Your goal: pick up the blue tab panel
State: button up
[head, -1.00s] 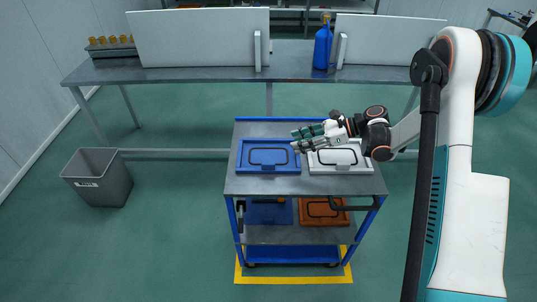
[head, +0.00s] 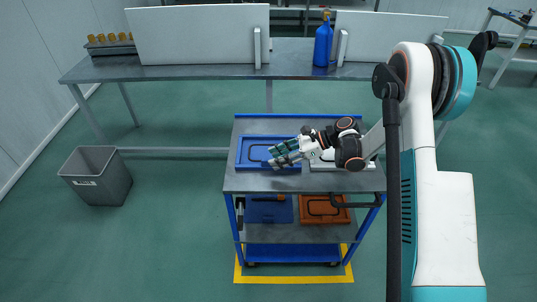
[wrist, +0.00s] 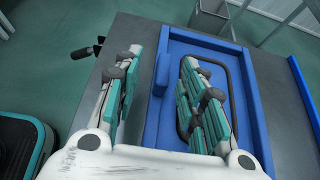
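The blue tab panel (head: 249,154) lies flat on the left half of the cart's top, with a black loop on its face. It also fills the middle of the wrist view (wrist: 176,50). There its upright blue tab (wrist: 161,75) stands on the left rim. My gripper (head: 275,156) is above the panel's right side and hides part of it. In the wrist view my gripper (wrist: 162,62) has its fingers spread and nothing held. The tab shows in the gap between the two fingers. I cannot tell the height of the fingertips over it.
A white panel (head: 327,166) lies on the right of the cart top (head: 265,184), partly hidden by my arm. Another blue panel (head: 268,211) and an orange panel (head: 323,210) are on the lower shelf. A long table (head: 200,73) stands behind; a grey bin (head: 97,177) is at left.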

aim_at(268, 159)
jog(key=x, duration=0.2)
jog(key=b+x, duration=0.1)
jog(key=x, duration=0.1)
jog(key=shift+w+f, duration=0.2)
jog(key=shift+w, duration=0.05)
grip_shut()
jog(key=shift+r, duration=0.15)
